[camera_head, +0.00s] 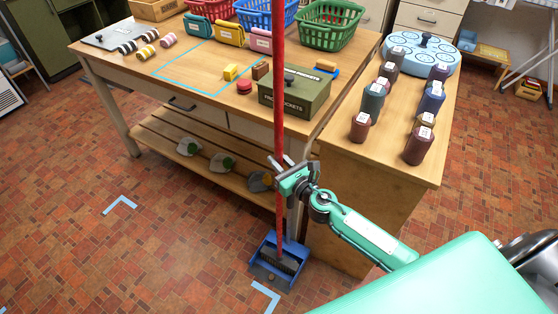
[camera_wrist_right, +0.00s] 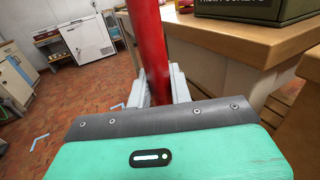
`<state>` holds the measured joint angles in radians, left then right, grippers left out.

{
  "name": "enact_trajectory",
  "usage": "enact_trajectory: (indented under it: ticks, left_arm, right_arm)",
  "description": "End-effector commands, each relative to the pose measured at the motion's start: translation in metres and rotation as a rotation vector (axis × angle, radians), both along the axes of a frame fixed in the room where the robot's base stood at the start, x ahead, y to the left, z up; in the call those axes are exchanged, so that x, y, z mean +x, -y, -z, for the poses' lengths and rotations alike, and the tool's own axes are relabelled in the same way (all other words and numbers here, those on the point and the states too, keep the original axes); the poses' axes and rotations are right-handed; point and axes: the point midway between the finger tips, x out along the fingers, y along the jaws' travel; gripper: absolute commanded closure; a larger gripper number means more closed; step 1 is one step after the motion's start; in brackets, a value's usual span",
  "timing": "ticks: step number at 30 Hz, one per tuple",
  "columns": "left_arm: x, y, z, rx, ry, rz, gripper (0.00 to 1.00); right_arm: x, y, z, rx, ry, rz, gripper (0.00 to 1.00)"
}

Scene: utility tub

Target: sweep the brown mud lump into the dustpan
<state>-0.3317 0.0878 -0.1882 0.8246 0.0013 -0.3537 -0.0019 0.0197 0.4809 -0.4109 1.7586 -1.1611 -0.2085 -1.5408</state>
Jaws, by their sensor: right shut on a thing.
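A broom has a long red handle (camera_head: 279,100) standing almost upright and a dark brush head (camera_head: 285,263) at its foot. My right gripper (camera_head: 282,167) is shut on the red handle, which also fills the middle of the right wrist view (camera_wrist_right: 150,45). The blue dustpan (camera_head: 262,249) is on the floor beside the table leg, and the brush head is in or over it. A small brownish spot shows at the front of the dustpan; I cannot tell whether it is the mud lump. My left gripper is out of view.
A wooden table (camera_head: 190,80) with baskets, pouches and a green box (camera_head: 293,95) stands close behind the broom. A side counter (camera_head: 390,160) with several dark jars is to the right. Blue corner marks (camera_head: 120,203) lie on the brick floor. The floor at left is clear.

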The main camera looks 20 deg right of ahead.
Motion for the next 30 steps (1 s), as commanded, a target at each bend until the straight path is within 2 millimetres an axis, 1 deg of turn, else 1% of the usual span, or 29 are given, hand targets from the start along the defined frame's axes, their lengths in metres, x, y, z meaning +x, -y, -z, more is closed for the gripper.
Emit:
enact_trajectory:
  ticks: [4, 8, 18, 25, 30]
  left_arm:
    - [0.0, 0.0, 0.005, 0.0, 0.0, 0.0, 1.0]
    - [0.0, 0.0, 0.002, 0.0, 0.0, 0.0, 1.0]
    - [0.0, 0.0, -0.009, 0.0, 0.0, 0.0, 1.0]
    - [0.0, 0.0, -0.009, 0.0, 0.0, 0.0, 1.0]
    - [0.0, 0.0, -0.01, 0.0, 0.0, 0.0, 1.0]
  right_arm:
    - [0.0, 0.0, 0.004, 0.0, 0.002, 0.0, 1.0]
    - [-0.001, -0.001, 0.002, 0.0, 0.001, 0.0, 1.0]
    - [-0.016, -0.022, -0.004, 0.001, 0.001, -0.001, 1.0]
    - [-0.021, -0.028, -0.003, 0.001, 0.001, 0.0, 1.0]
    - [-0.031, -0.04, -0.002, 0.003, 0.0, -0.001, 1.0]
